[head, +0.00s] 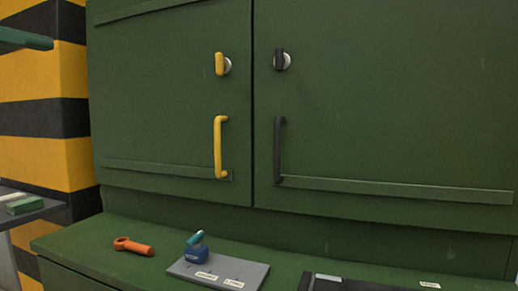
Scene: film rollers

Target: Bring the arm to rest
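No gripper of mine can be made out in the head view, so I cannot see where either one is or whether it holds anything. In front is a green cabinet (180,90) with two closed doors. The left door has a yellow handle (218,148) and a yellow latch knob (220,64). The right door has a black handle (279,150) and a black latch knob (280,60).
On the green ledge (90,239) below lie an orange tool (133,246), a grey plate (245,271) bearing a blue and teal item (196,247), and a black tray (345,284). A yellow and black striped pillar (70,120) stands left.

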